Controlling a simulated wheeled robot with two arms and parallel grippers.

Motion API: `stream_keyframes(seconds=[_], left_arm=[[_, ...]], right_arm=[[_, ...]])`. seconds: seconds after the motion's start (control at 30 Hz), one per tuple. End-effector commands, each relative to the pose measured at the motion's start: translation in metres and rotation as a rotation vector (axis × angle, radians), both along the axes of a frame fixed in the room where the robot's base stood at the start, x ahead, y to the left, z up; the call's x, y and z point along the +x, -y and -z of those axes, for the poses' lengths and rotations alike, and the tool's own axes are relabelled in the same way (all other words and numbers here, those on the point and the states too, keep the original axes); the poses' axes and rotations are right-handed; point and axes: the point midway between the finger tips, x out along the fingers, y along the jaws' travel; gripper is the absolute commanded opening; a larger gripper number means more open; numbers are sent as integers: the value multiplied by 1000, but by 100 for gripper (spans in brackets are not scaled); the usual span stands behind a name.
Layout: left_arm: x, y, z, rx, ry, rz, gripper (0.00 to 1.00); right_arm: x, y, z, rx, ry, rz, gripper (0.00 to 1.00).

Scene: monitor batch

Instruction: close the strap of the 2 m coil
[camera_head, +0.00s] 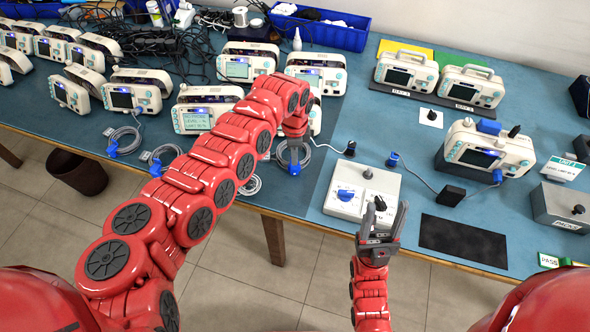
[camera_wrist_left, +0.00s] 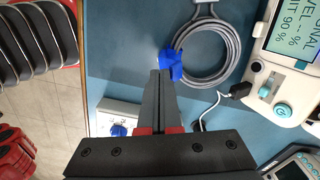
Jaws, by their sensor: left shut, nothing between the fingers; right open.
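A coil of grey cable (camera_wrist_left: 208,52) lies on the blue bench mat, with a blue strap (camera_wrist_left: 171,66) at its edge. In the head view the strap (camera_head: 294,168) shows just below my left gripper (camera_head: 293,150). My left gripper (camera_wrist_left: 159,74) is shut and empty, its tips right at the strap; touching or just above, I cannot tell. I cannot make out whether the strap is closed. Two more grey coils (camera_head: 124,137) (camera_head: 165,153) with blue pieces lie to the left. No length label is readable. My right gripper (camera_head: 384,216) is open and empty near the bench's front edge.
A white box with a blue knob (camera_head: 346,194) stands beside my right gripper. Several monitors (camera_head: 199,108) stand behind the coils. A black mat (camera_head: 463,240) lies to the right. Blue bins (camera_head: 322,27) and tangled black cables (camera_head: 153,48) are at the back.

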Motion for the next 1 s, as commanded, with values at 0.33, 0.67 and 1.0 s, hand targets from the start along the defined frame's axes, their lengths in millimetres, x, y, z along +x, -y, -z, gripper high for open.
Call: stream_keyframes(seconds=[0.33,0.67,1.0], left_arm=[[5,0,4,0,3,-1,0],[13,0,0,-1,4,1,0],[13,-1,2,1,2,0,0]], right_arm=[[0,0,15,0,0,0,56],[0,0,29,0,0,0,56],[0,0,34,0,0,0,56]])
